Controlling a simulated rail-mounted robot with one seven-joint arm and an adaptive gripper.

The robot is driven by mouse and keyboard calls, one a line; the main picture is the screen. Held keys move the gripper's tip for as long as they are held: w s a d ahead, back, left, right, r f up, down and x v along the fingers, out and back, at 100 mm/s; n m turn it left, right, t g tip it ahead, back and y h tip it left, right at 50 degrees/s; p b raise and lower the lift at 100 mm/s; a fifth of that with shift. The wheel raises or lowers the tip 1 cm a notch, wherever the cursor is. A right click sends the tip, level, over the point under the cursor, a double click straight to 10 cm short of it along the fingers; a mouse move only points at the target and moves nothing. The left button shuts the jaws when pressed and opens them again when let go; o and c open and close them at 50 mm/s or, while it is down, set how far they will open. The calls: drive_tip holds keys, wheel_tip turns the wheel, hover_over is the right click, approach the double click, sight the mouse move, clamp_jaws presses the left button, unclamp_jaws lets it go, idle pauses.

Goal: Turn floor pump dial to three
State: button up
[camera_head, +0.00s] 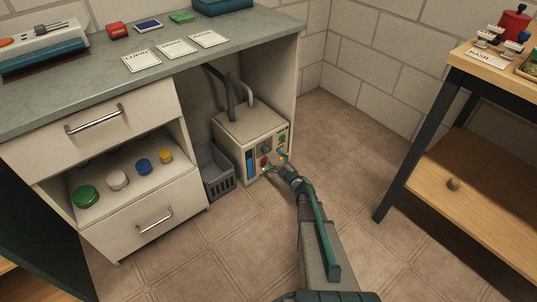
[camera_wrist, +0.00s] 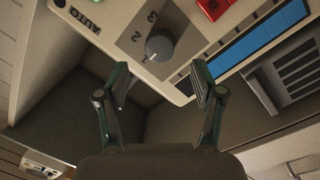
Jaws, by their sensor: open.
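The floor pump (camera_head: 238,133) is a beige box on the floor under the counter, its control panel facing my arm. In the wrist view its dial (camera_wrist: 159,45) is a round dark grey knob on a grey plate. The printed numbers 2 and 3 show beside the knob, toward the upper left.
The panel also carries a red button (camera_wrist: 213,8), a blue display (camera_wrist: 262,38) and an AUTO label (camera_wrist: 82,20). A grey basket (camera_head: 216,168) stands left of the pump, beside an open drawer (camera_head: 125,178). A wooden table (camera_head: 480,165) is at right; floor between is clear.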

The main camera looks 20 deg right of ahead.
sight(268, 151)
drive_tip(key=w, duration=0.2)
drive_tip(key=w+b, duration=0.1)
drive_tip(key=w, duration=0.2)
drive_tip(key=shift+w+a, duration=0.4)
drive_tip(key=c, duration=1.1)
drive_tip(key=shift+c, duration=0.2)
